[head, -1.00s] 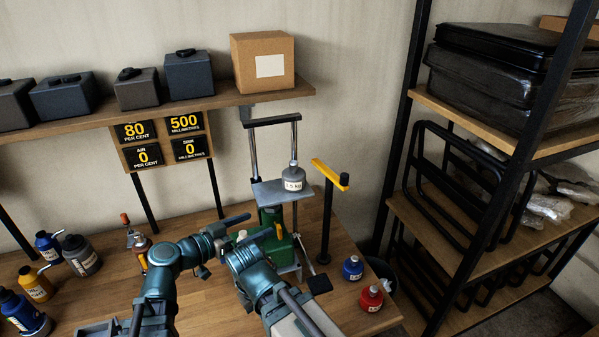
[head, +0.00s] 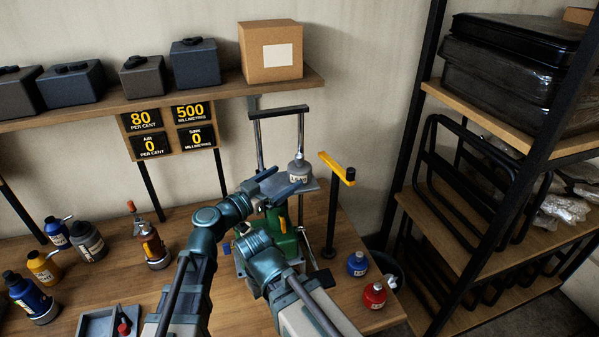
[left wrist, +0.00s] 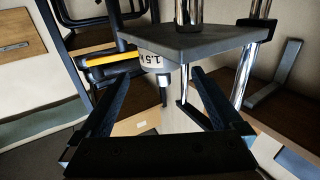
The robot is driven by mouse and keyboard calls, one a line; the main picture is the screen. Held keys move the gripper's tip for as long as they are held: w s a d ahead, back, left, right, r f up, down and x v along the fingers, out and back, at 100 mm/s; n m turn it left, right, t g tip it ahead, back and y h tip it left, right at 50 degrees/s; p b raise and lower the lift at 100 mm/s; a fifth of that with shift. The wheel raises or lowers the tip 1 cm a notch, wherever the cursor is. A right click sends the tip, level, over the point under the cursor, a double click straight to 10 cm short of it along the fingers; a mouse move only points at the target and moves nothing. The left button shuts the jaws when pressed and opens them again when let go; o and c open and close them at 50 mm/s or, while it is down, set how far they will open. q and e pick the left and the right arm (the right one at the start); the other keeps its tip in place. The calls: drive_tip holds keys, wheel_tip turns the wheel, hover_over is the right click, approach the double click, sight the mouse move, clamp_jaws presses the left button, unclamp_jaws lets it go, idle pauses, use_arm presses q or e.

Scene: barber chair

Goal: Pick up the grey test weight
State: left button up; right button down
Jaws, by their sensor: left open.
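The grey test weight (head: 299,171) stands upright on a grey plate (head: 309,185) of the green stand, beside its metal rods. My left gripper (head: 288,177) is open and empty, just left of the weight, with its fingers pointing toward it. In the left wrist view the weight (left wrist: 152,60) appears upside down with its white "1.5" label, at the plate's edge (left wrist: 190,43). Its thin stem shows between the two open fingers (left wrist: 155,86), with no visible grip. My right gripper is not in view.
A black post with a yellow arm (head: 338,168) stands right of the stand. Blue (head: 357,264) and red (head: 374,295) bottles are near the bench's right edge. A wall shelf (head: 240,88) holds a cardboard box and dark cases above. A black rack (head: 412,150) stands at right.

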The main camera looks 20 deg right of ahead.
sight(291, 172)
use_arm(q)
drive_tip(key=shift+w+d, duration=0.1)
drive_tip(key=shift+d, duration=0.15)
drive_tip(key=x, duration=0.5)
drive_tip(key=shift+w, duration=0.25)
drive_tip(key=shift+a+r, duration=0.1)
clamp_jaws()
